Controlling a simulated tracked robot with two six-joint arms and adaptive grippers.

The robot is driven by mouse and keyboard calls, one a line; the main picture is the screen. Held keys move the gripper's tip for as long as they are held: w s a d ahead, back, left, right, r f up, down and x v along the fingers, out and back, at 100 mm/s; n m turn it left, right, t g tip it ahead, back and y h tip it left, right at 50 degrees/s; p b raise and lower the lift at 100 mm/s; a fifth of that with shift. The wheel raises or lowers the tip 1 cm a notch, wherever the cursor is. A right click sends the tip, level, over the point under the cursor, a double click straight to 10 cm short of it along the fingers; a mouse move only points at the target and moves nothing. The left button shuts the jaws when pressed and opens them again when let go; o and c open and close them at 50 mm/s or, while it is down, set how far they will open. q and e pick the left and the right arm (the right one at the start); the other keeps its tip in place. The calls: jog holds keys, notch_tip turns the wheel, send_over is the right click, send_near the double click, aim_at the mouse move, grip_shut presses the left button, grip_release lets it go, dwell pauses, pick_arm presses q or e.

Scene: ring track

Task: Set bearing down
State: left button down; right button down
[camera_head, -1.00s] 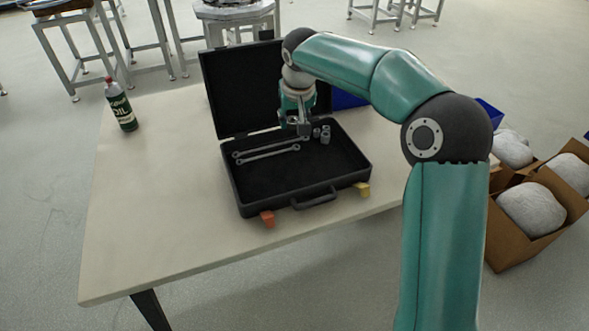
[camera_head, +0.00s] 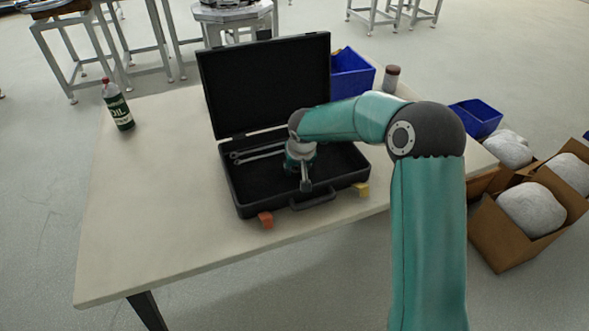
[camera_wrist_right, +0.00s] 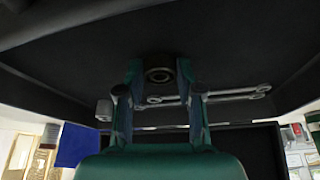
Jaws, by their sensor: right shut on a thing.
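The bearing (camera_wrist_right: 158,75) is a dark ring with a paler centre, held between the two fingertips of my right gripper (camera_wrist_right: 159,70) in the right wrist view. In the head view my right gripper (camera_head: 306,184) points down inside the open black case (camera_head: 262,203), towards its front. The bearing cannot be made out in the head view. Whether it touches the case floor is unclear. My left gripper is not in view.
Two wrenches (camera_head: 262,152) lie along the back of the case, under its raised lid (camera_head: 265,85). A blue bin (camera_head: 352,75) and a brown-capped jar (camera_head: 391,78) are behind right.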

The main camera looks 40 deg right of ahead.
jog(key=shift+f, duration=0.15)
jog(key=c, duration=0.7)
grip_release()
jog(key=shift+c, duration=0.2)
jog(key=v, duration=1.2)
jog(key=shift+s, duration=0.1)
